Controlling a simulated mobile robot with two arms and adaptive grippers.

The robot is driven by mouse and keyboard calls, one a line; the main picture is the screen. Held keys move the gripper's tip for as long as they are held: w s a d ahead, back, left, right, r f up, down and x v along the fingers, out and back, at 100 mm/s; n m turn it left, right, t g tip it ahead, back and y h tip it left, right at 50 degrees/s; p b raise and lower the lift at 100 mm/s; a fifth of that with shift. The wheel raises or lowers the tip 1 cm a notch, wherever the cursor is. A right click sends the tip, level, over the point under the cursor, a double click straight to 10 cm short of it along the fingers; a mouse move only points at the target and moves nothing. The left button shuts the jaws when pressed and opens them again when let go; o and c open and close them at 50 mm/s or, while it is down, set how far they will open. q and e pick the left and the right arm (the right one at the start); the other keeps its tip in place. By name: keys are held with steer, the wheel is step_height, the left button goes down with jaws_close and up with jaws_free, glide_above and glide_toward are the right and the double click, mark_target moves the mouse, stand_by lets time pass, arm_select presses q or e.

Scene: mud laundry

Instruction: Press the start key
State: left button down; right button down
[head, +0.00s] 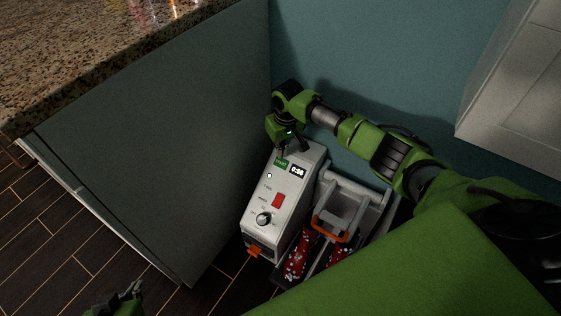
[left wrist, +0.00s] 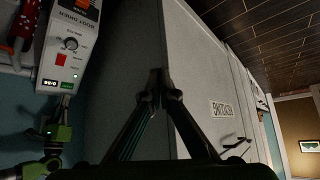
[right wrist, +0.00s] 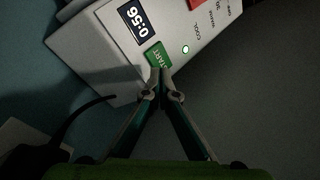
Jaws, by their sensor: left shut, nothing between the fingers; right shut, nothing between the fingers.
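The start key (head: 281,163) is a green button on the sloping top panel of a white machine (head: 288,222), beside a display reading 0:56. In the right wrist view the key (right wrist: 158,57) reads START, and a small light (right wrist: 185,49) glows near it. My right gripper (head: 282,152) is shut and empty, its tips at the key's edge; I cannot tell whether they touch it. In the right wrist view its tips (right wrist: 160,76) overlap the key's lower edge. My left gripper (head: 130,292) is shut and empty, low at the left; it also shows in the left wrist view (left wrist: 158,78).
The panel also has a red switch (head: 277,200) and a black dial (head: 263,218). A grey rack (head: 345,200) with an orange bar and red patterned boots (head: 297,260) stands right of it. A grey cabinet (head: 160,130) with a stone top stands left. Dark floor (head: 60,250) is clear.

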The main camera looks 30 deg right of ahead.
mark_target(281, 163)
steer(key=shift+r+p, duration=0.7)
steer(key=shift+p, duration=0.1)
steer(key=shift+r+p, duration=0.65)
arm_select(q)
steer(key=s+a+f+g, duration=0.1)
steer(key=s+f+g, duration=0.1)
steer(key=s, duration=0.2)
steer(key=s+a+f+g+y+p, duration=0.1)
steer(key=s+f+g, duration=0.1)
steer(key=s, duration=0.2)
steer(key=shift+a+g, duration=0.25)
steer(key=shift+g, duration=0.05)
arm_select(e)
steer(key=shift+r, duration=0.5)
arm_select(q)
steer(key=shift+s, duration=0.15)
